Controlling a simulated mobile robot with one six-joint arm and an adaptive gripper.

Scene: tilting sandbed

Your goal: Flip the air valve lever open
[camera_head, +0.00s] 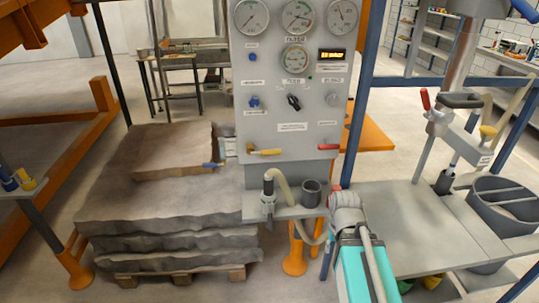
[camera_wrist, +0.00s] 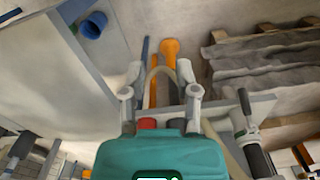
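The grey control panel (camera_head: 290,110) carries a yellow lever (camera_head: 265,152) at its lower left and a red lever (camera_head: 328,147) at its lower right. A blue lever (camera_head: 212,164) sticks out at its left side. The labels are too small to read, so I cannot tell which lever is the air valve. My gripper (camera_head: 345,200) is below and right of the red lever, apart from the panel levers. In the wrist view my gripper (camera_wrist: 160,92) has its two grey fingers spread, with nothing held. No panel lever is clear in the wrist view.
A small shelf below the panel holds a black-handled nozzle (camera_head: 268,190), a pale hose and a dark cup (camera_head: 312,193). Stone slabs (camera_head: 160,205) lie on a pallet at left. A grey table (camera_head: 405,225) and a round bin (camera_head: 503,205) stand at right.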

